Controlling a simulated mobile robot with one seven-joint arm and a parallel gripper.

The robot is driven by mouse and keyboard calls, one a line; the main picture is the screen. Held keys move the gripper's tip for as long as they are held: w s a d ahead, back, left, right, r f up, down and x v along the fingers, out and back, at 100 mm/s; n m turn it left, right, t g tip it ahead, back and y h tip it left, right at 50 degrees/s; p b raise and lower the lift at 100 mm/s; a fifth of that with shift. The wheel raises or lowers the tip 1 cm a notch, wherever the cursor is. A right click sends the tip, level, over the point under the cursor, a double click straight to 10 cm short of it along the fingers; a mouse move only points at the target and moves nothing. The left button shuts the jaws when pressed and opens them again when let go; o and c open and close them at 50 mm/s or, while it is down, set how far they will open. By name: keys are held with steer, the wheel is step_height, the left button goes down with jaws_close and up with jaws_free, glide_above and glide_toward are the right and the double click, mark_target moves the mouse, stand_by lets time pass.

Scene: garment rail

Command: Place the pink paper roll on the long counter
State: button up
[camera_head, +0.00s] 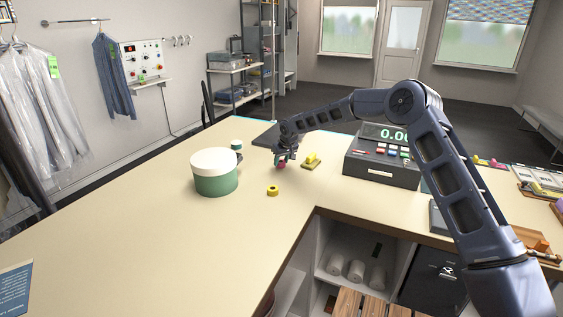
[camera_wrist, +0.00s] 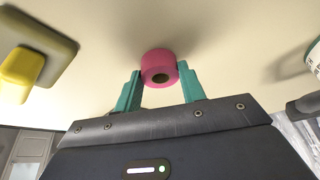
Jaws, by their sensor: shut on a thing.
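The pink paper roll (camera_wrist: 158,64) is held between the two teal fingers of my gripper (camera_wrist: 159,84) in the wrist view. In the head view the roll (camera_head: 281,164) is a small pink patch below my gripper (camera_head: 284,158), at the counter surface. The gripper is shut on the roll. The long counter (camera_head: 130,240) is cream-coloured and runs across the foreground. The roll is over or on its top; whether it touches the surface is hard to tell.
A yellow tape roll (camera_head: 272,190) lies just in front of my gripper. A yellow block on an olive base (camera_head: 311,161) is close on the right. A green tub with a white lid (camera_head: 214,172) stands left. A cash register (camera_head: 382,158) stands right. The counter's front left is mostly clear.

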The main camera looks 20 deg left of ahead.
steer(key=shift+f, duration=0.3)
steer(key=o, duration=1)
steer(key=shift+c, duration=0.2)
steer(key=v, duration=1.2)
steer(key=shift+d+r, duration=0.1)
steer(key=shift+r, duration=0.05)
